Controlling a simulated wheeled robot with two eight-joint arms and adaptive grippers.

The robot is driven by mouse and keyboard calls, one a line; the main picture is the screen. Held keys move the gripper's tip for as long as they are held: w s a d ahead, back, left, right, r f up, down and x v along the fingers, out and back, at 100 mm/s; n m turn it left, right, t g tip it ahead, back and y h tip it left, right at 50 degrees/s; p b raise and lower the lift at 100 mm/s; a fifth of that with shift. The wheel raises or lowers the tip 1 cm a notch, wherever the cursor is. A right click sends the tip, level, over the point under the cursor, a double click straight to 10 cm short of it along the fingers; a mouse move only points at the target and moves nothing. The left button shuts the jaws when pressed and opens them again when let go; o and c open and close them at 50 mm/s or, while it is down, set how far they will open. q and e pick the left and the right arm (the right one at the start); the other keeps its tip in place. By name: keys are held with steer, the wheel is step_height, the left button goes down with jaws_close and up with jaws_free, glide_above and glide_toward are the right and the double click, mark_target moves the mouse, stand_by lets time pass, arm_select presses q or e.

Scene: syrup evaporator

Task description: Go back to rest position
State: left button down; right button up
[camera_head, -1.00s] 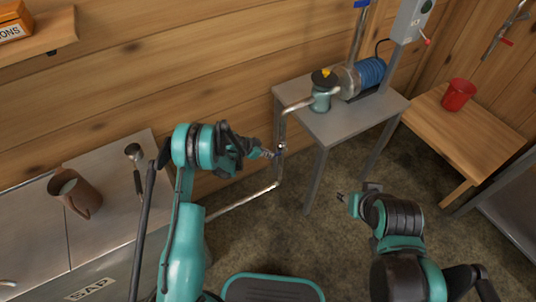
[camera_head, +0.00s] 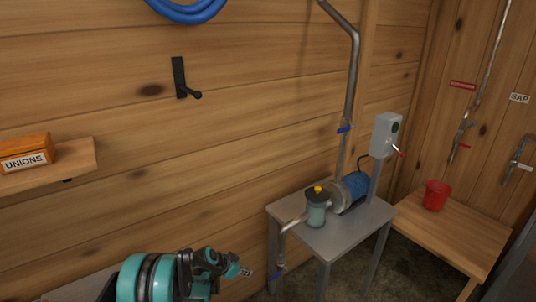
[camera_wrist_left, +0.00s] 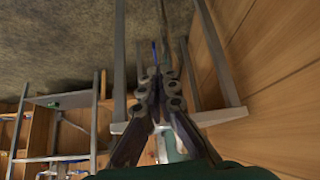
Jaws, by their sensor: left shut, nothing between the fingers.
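My left gripper (camera_head: 246,272) is at the bottom of the head view, in front of the wood wall and left of the grey pump table. It is shut and empty; its closed fingers also show in the left wrist view (camera_wrist_left: 154,75), pointing toward the floor area beside table legs. My teal and black left arm shows only in part at the bottom edge. My right gripper is in neither current view.
The grey table (camera_head: 345,240) bears a pump with a blue motor (camera_head: 352,187) and a teal strainer (camera_head: 317,210). A red cup (camera_head: 435,195) stands on a wooden bench (camera_head: 460,235). A unions box (camera_head: 26,152) sits on a wall shelf (camera_head: 70,167).

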arm_select(q)
steer(key=s+a+r+n+y, duration=0.1)
steer(key=s+a+r+n, duration=0.1)
steer(key=s+r, duration=0.65)
steer(key=s+a+r+n+y, duration=0.2)
steer(key=s+r, duration=0.3)
steer(key=r, duration=0.7)
steer(key=s+a+r+n+t+y, duration=0.1)
steer(key=s+a+n, duration=0.1)
steer(key=s, duration=0.8)
steer(key=s+a+r+n+t+y, duration=0.1)
steer(key=s+a+r+n, duration=0.1)
steer(key=s, duration=0.8)
steer(key=shift+s+a+n+y, duration=0.25)
steer(key=shift+a+n+y, duration=0.2)
steer(key=shift+n, duration=0.25)
